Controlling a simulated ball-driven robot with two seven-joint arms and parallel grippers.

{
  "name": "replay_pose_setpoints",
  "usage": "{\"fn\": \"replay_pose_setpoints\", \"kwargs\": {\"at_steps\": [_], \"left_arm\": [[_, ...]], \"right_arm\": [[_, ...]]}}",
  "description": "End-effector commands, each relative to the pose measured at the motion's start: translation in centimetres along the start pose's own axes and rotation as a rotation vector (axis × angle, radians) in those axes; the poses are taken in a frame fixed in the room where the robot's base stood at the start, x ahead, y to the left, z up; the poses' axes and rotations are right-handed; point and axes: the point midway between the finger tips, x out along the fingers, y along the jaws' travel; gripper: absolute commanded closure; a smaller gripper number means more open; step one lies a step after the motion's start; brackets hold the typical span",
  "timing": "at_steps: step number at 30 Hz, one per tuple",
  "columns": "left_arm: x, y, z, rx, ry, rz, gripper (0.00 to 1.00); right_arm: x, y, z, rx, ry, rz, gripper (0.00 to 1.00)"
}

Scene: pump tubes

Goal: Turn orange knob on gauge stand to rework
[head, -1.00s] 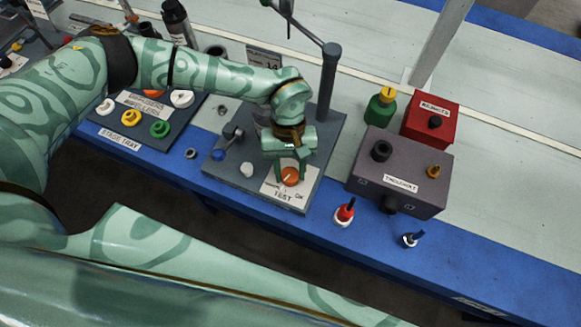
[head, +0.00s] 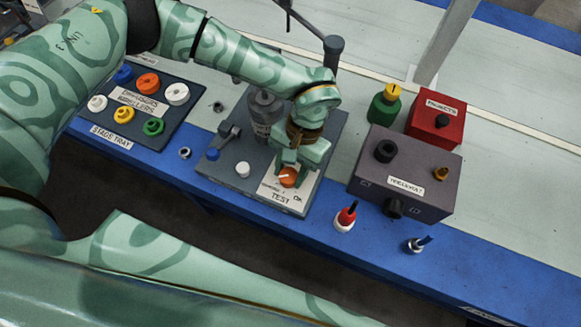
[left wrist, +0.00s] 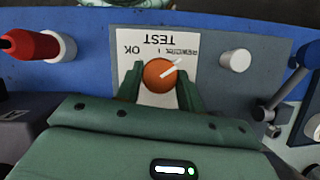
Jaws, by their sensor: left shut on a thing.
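The orange knob (head: 288,177) sits on the white TEST label plate (head: 277,190) at the front of the gauge stand (head: 235,170). My left gripper (head: 297,165) is over the knob from behind, shut on it. In the left wrist view the two fingers flank the orange knob (left wrist: 157,76). Its white pointer line points up and right in that view, toward the small rework print on the label plate (left wrist: 175,45); the OK print is on the other side. My right gripper is not in view.
A white knob (head: 243,169) and a blue-tipped lever (head: 213,154) are left of the plate. A red-capped plug (head: 346,215) stands to the right, before the grey box (head: 400,170) and red rejects box (head: 437,122). The stage tray (head: 140,140) is at left.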

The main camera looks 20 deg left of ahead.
Motion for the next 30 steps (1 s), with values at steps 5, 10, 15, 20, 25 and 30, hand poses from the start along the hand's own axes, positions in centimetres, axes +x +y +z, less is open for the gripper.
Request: {"fn": "replay_pose_setpoints", "kwargs": {"at_steps": [5, 10, 15, 20, 25, 30], "left_arm": [[0.0, 0.0, 0.0, 0.013, 0.001, -0.006, 0.85], [0.0, 0.0, 0.0, 0.014, 0.001, -0.006, 0.85], [0.0, 0.0, 0.0, 0.014, 0.001, -0.006, 0.54], [0.0, 0.0, 0.0, 0.013, 0.001, -0.005, 0.41], [-0.1, 0.0, 0.0, 0.012, 0.001, -0.005, 0.41], [-1.9, 0.0, 0.0, 0.011, 0.006, -0.005, 0.41]], "right_arm": [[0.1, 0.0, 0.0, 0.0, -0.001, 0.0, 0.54], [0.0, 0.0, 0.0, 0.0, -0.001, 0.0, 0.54], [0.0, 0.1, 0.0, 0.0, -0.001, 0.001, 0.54], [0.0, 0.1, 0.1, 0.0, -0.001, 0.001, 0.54], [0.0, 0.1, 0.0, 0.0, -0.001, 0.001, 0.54], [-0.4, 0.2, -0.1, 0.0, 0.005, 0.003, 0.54]]}}
